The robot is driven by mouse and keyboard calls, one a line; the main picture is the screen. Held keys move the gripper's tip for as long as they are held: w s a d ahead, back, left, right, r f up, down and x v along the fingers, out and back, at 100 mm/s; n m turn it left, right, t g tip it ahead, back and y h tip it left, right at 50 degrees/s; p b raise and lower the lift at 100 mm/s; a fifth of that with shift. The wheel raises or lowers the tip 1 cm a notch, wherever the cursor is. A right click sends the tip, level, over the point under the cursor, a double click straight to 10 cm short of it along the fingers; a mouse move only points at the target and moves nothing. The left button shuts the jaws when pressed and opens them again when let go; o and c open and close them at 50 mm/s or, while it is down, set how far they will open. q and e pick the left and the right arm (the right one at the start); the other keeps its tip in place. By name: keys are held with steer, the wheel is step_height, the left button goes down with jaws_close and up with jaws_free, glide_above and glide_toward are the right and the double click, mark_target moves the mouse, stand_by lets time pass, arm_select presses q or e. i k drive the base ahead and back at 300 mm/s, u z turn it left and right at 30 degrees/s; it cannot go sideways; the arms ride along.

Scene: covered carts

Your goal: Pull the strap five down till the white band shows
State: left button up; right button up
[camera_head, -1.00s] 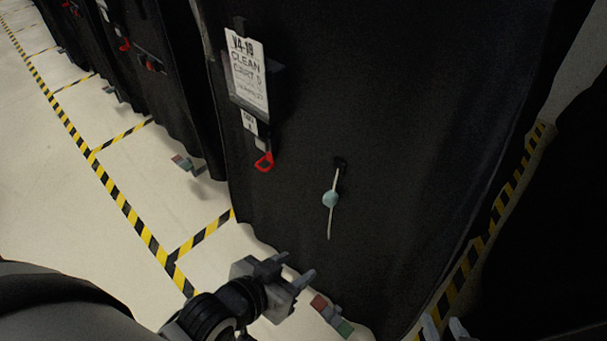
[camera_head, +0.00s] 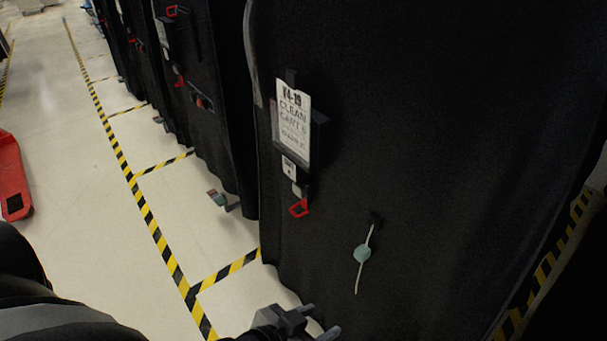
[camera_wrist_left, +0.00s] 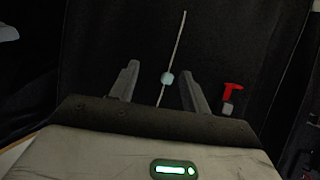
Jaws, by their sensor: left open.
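I cannot make out a separate white band. My left gripper (camera_head: 318,320) is open and empty, below and left of the strap, at the bottom edge of the head view. In the left wrist view, the strap (camera_wrist_left: 179,42) and bead (camera_wrist_left: 167,78) appear between the open fingers (camera_wrist_left: 158,72), apparently beyond them. My right gripper is not in view.
A white sign (camera_head: 294,122) and a red loop (camera_head: 299,208) are on the same cover, up and left of the strap. More black covered carts (camera_head: 215,110) stand behind at left. Yellow-black floor tape (camera_head: 150,225) marks the clear floor. A red object (camera_head: 12,180) is far left.

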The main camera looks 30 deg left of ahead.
mark_target(293, 214)
steer(key=u, duration=0.55)
steer(key=k, duration=1.3)
steer(key=u, duration=1.15)
steer(key=i, duration=0.9)
steer(key=z, duration=0.4)
steer(key=i, duration=0.75)
steer(key=z, duration=0.95)
steer(key=i, duration=0.6)
